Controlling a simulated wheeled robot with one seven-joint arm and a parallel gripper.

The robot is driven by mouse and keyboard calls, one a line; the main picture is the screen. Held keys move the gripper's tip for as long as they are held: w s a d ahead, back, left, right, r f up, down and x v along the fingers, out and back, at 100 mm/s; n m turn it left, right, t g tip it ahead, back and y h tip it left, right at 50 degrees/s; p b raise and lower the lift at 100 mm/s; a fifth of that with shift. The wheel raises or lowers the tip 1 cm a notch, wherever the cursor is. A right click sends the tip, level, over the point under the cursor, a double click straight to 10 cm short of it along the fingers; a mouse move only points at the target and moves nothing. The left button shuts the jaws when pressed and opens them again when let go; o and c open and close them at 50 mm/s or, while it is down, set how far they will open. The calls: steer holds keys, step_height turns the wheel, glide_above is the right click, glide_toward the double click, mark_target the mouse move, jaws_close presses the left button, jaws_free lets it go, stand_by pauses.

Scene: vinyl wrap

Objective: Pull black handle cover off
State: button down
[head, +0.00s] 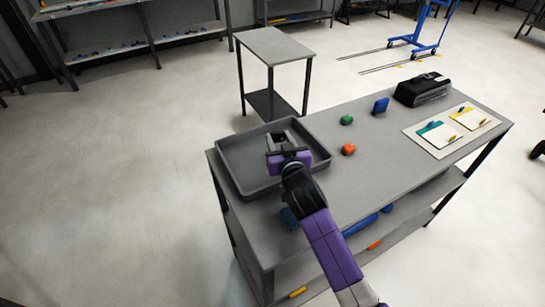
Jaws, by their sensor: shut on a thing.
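My gripper (289,154) is over the grey tray (233,153) at the left end of the workbench, reaching in from the front. Its jaws are shut on a small dark piece (283,136) that shows just beyond the purple gripper body. The gripper hides most of this piece. I cannot make out where a black handle cover ends and any handle begins, or whether the piece touches the tray floor.
On the workbench (385,155) right of the tray are a green piece (346,120), an orange piece (348,149), a blue block (381,105), a black case (423,89) and pale boards (437,137). A small side table (273,45) stands behind.

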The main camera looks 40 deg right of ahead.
steer(key=c, duration=0.8)
jaws_free()
steer(key=shift+o, duration=0.2)
steer(key=b+v, duration=0.1)
steer(key=v, duration=0.7)
steer(key=shift+b, duration=0.3)
